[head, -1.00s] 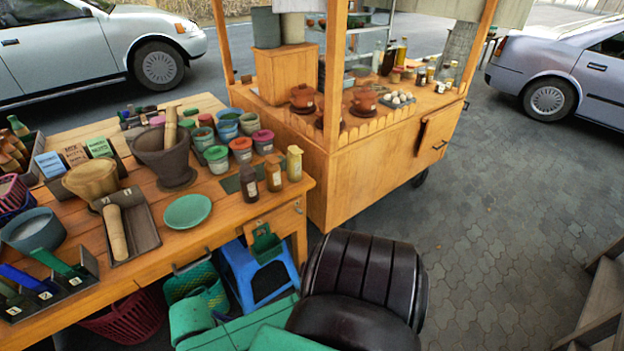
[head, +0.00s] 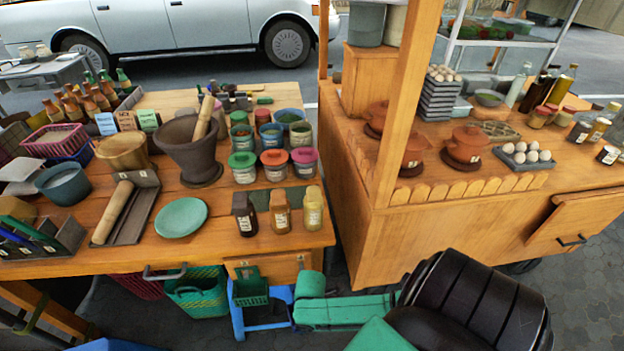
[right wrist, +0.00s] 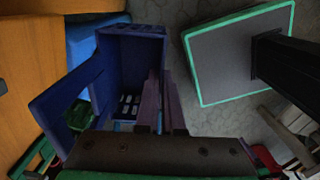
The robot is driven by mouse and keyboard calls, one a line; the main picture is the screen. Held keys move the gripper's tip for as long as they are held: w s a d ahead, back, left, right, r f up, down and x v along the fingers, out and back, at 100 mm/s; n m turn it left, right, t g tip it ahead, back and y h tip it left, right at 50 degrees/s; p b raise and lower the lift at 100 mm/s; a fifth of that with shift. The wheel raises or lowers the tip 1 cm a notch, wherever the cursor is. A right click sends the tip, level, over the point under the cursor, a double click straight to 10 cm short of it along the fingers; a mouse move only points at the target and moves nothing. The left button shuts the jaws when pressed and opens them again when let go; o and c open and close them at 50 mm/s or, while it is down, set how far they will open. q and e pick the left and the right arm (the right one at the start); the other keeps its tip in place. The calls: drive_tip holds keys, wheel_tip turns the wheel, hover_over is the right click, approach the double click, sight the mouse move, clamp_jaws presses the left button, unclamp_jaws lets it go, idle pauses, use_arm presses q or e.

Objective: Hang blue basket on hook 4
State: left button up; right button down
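The blue basket (right wrist: 128,68) is a dark blue open box with a flat side panel at its left. It fills the left middle of the right wrist view. My right gripper (right wrist: 166,92) reaches up from the bottom edge beside it; its fingers are close together at the basket's right wall and appear shut on it. The fingers hide part of that wall. In the head view a small green basket (head: 251,288) hangs at the front of the wooden table (head: 125,262). I cannot make out hook 4 or its number. My left gripper is not in view.
A blue stool (head: 240,322) and a larger green basket (head: 198,292) stand under the table. A mortar (head: 190,150), a green plate (head: 181,218) and several jars crowd the tabletop. A wooden cart (head: 440,215) stands at the right. Paving lies between.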

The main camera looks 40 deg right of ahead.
drive_tip(key=shift+w+d+f, duration=0.15)
drive_tip(key=shift+w+d, duration=0.05)
drive_tip(key=shift+w, duration=0.15)
drive_tip(key=shift+w+d+b, duration=0.25)
drive_tip(key=shift+b, duration=0.2)
drive_tip(key=shift+w+d+f+b, duration=0.2)
drive_tip(key=shift+w+d+b, duration=0.25)
drive_tip(key=shift+d+b, duration=0.1)
drive_tip(key=shift+w+d+b, duration=0.3)
drive_tip(key=shift+w+b, duration=0.1)
drive_tip(key=shift+w, duration=0.15)
drive_tip(key=w+d+b, duration=0.3)
drive_tip(key=w, duration=0.1)
drive_tip(key=shift+w+d+f, duration=0.1)
drive_tip(key=shift+d+f, duration=0.05)
drive_tip(key=shift+f, duration=0.2)
